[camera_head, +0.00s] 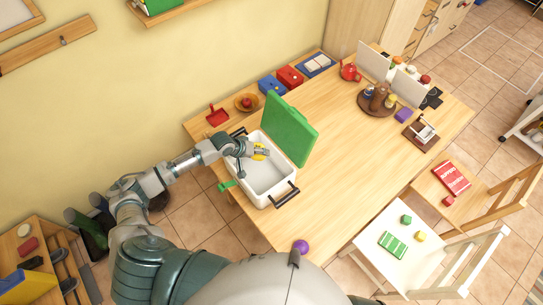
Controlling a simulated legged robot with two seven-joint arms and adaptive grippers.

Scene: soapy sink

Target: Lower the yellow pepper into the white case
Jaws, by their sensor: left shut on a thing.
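The white case (277,182) stands open at the left end of the wooden table, with its green lid (291,129) raised on its far right side. Black handles are at its two ends and a green latch hangs at the front left. My left gripper (262,152) is over the inside of the case, near its back part. It is shut on the yellow pepper (258,157), which shows only in part beside the fingers. I cannot tell whether the pepper touches the case floor. My right gripper is not in view.
A wooden bowl (246,103), a red scoop (217,116), a blue box (271,86) and a red box (290,77) line the wall side. A purple ball (301,246) is near the front edge. The table's middle is clear. A round tray (377,104) stands farther right.

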